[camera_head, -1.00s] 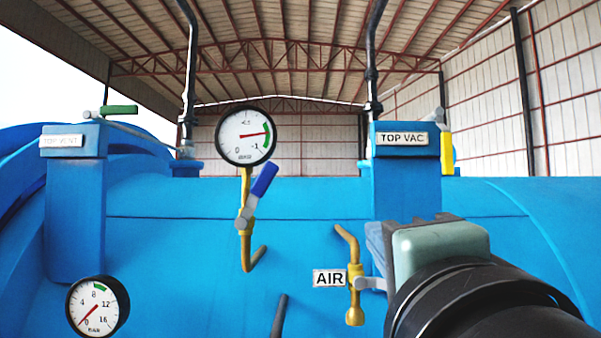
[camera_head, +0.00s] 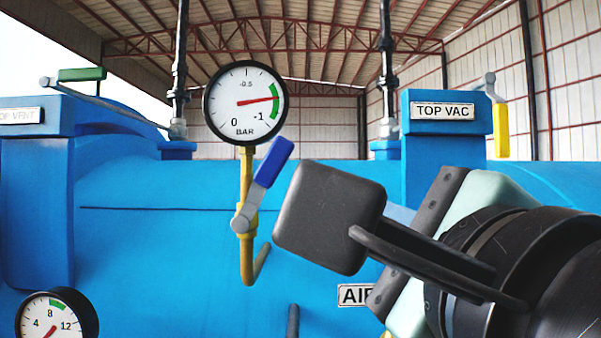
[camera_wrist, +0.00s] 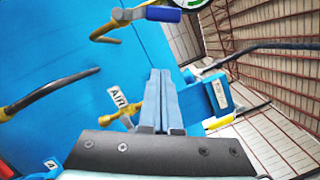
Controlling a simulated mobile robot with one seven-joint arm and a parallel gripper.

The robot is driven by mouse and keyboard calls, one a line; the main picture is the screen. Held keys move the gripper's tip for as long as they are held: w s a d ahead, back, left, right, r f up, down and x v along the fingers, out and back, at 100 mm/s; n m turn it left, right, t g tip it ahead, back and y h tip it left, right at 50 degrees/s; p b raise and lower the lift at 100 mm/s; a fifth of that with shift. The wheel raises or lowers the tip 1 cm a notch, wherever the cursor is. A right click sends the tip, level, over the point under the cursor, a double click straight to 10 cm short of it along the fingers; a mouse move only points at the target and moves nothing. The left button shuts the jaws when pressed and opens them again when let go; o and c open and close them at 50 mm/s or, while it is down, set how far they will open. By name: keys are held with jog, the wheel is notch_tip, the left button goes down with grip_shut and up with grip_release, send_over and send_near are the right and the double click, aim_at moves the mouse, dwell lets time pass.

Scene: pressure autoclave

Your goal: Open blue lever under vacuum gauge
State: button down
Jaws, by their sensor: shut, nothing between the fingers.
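The blue lever (camera_head: 273,162) sits on a yellow pipe (camera_head: 247,262) below the vacuum gauge (camera_head: 245,103). It slants up and right from a grey pivot, across the pipe line. The gauge needle points right, into the scale near the green band. In the wrist view, the lever handle (camera_wrist: 162,14) is at the top, beyond my fingertips. My gripper (camera_wrist: 160,72) is shut and empty, apart from the lever. In the head view, my gripper (camera_head: 399,213) is right of the lever, its fingertips hidden behind a dark square part of my wrist.
The blue vessel (camera_head: 150,255) fills the background. The AIR label (camera_head: 355,295) is partly covered by my arm. A TOP VAC box (camera_head: 430,165) with a yellow-handled lever (camera_head: 501,132) stands at right. A green-handled lever (camera_head: 82,75) and a pressure gauge (camera_head: 55,315) are at left.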

jog(key=w+a+r+p, duration=0.3)
jog(key=w+a+p, duration=0.2)
jog(key=w, duration=0.3)
jog(key=shift+p, duration=0.45)
jog(key=shift+s+a+r, duration=0.1)
jog(key=shift+s+r, duration=0.05)
